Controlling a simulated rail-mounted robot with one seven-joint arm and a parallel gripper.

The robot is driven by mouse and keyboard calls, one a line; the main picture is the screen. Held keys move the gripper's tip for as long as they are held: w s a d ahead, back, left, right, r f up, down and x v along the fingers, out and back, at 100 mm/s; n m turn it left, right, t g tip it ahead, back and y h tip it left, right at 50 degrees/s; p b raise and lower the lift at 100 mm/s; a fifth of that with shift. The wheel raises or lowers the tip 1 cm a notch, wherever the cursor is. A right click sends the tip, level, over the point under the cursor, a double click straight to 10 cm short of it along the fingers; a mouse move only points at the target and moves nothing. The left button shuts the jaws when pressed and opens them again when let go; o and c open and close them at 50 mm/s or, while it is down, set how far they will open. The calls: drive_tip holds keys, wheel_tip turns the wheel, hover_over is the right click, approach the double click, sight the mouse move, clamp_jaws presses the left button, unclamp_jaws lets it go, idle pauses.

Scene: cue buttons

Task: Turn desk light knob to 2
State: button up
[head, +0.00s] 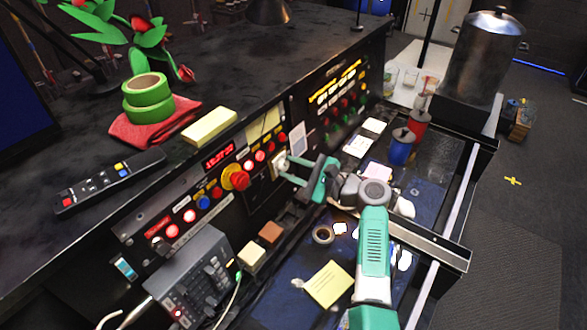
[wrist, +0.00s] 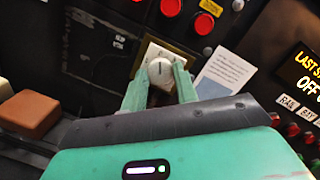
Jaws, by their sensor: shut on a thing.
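The desk light knob is a small white round knob (wrist: 159,70) with a dark pointer mark, set on a pale plate (wrist: 150,52) in the black panel. In the head view the plate with the knob (head: 281,165) sits right of the big red button. My gripper (wrist: 160,82) has its two green fingers on either side of the knob and is shut on it. In the head view my gripper (head: 285,166) reaches to the panel from the right. The plate's number markings are too small or hidden to read.
A big red button on a yellow base (head: 236,177) and several lit red buttons lie left of the knob. A white paper note (wrist: 216,73) is just right of it. A grey box with keys (head: 188,275) stands below the panel.

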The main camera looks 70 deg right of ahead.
drive_tip(key=o, duration=1)
drive_tip(key=shift+c, duration=0.2)
drive_tip(key=s+a+p, duration=0.1)
drive_tip(key=s, duration=0.6)
drive_tip(key=shift+s, duration=0.4)
drive_tip(key=shift+r, duration=0.1)
